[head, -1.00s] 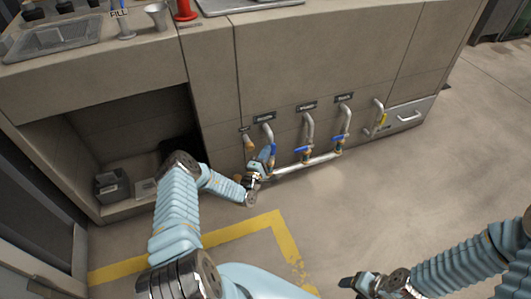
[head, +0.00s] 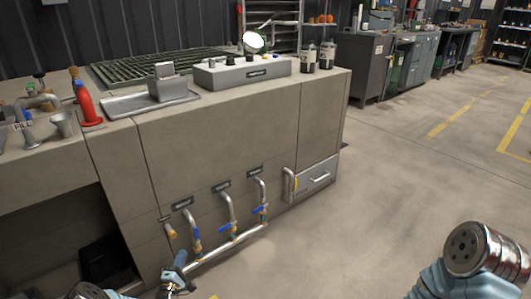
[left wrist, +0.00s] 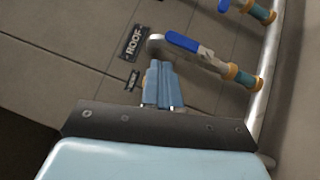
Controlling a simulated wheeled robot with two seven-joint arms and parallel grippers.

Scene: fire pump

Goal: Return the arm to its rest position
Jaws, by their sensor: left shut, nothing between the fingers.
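My left gripper (head: 178,264) is low at the front of the grey-tan cabinet (head: 200,130), near the leftmost blue valve handle in the head view. In the left wrist view its two light-blue fingers (left wrist: 161,86) are together with nothing between them. Ahead of them are a blue valve handle (left wrist: 182,41) and a plate reading ROOF (left wrist: 133,42). The fingertips look close to that valve's pipe; I cannot tell whether they touch. A joint of my right arm (head: 474,248) shows at the lower right; the right gripper is out of view.
Several pipes with blue handles (head: 260,210) stick out of the cabinet above a horizontal silver pipe (head: 235,242). A yellow handle (head: 295,184) is farther right. A red nozzle (head: 88,106) and a grey control box (head: 242,72) stand on top. The floor (head: 380,190) right of the cabinet is clear.

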